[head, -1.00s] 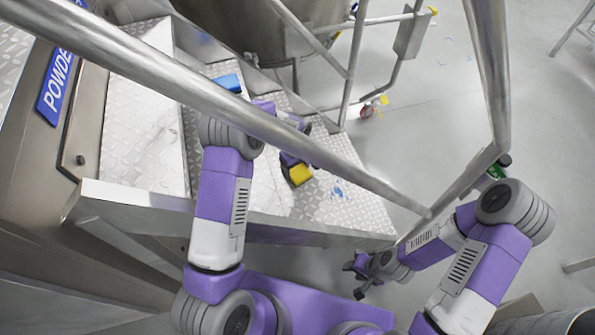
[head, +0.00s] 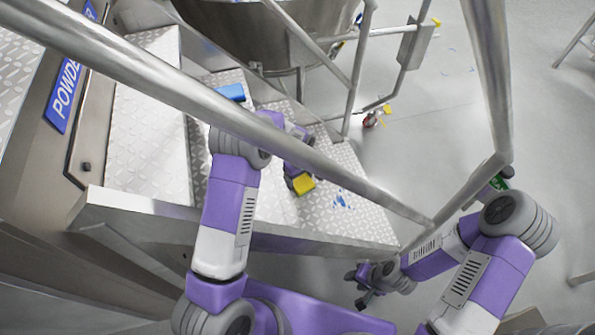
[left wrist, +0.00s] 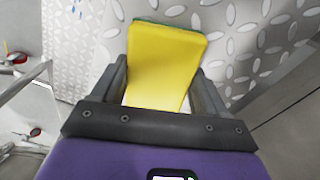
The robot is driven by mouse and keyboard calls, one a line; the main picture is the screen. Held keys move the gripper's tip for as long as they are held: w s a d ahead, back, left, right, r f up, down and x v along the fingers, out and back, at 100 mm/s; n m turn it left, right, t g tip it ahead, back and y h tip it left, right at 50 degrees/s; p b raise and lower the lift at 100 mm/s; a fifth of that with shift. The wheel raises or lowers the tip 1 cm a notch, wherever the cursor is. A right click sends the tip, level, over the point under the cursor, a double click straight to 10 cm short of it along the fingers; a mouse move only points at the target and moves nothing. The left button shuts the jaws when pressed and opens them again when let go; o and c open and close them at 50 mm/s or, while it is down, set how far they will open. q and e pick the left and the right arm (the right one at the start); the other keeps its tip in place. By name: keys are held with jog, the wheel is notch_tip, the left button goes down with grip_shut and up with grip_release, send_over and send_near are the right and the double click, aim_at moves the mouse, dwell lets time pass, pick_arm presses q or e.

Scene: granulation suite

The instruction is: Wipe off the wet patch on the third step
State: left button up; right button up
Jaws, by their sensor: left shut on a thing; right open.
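My left gripper (head: 297,178) is shut on a yellow sponge (head: 304,185) over the lowest visible tread (head: 355,212) of the metal steps. In the left wrist view the sponge (left wrist: 165,62), with a dark green edge, sits between both fingers, in front of the raised-pattern plate (left wrist: 240,35); I cannot tell whether it touches. Small blue marks (head: 341,200) lie on that tread, right of the sponge. I cannot clearly make out a wet patch; my left arm and the handrail hide part of the treads. My right gripper (head: 362,286) is open and empty, low beside the steps.
A steel handrail (head: 215,107) crosses above the steps, with a post (head: 490,80) at right. A blue block (head: 231,92) lies at the treads' far end. A steel vessel (head: 270,35) stands behind. Open grey floor (head: 430,150) lies right.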

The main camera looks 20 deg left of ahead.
aim_at(303, 191)
pick_arm(q)
jog(key=shift+s+d+f, duration=0.1)
jog(key=shift+s+d, duration=0.35)
jog(key=shift+s, duration=0.3)
jog(key=shift+s+d, duration=0.45)
jog(key=shift+s, duration=0.25)
jog(key=shift+s+d+f, duration=0.1)
jog(key=shift+s+d, duration=0.35)
jog(key=shift+s, duration=0.3)
jog(key=shift+r+p, duration=0.15)
jog(key=shift+p, duration=0.15)
jog(key=shift+w+r+p, duration=0.2)
jog(key=shift+r+p, duration=1.95)
jog(key=shift+r, duration=0.9)
jog(key=shift+r+p, duration=1.2)
jog(key=shift+r, duration=0.4)
jog(key=shift+f, duration=0.1)
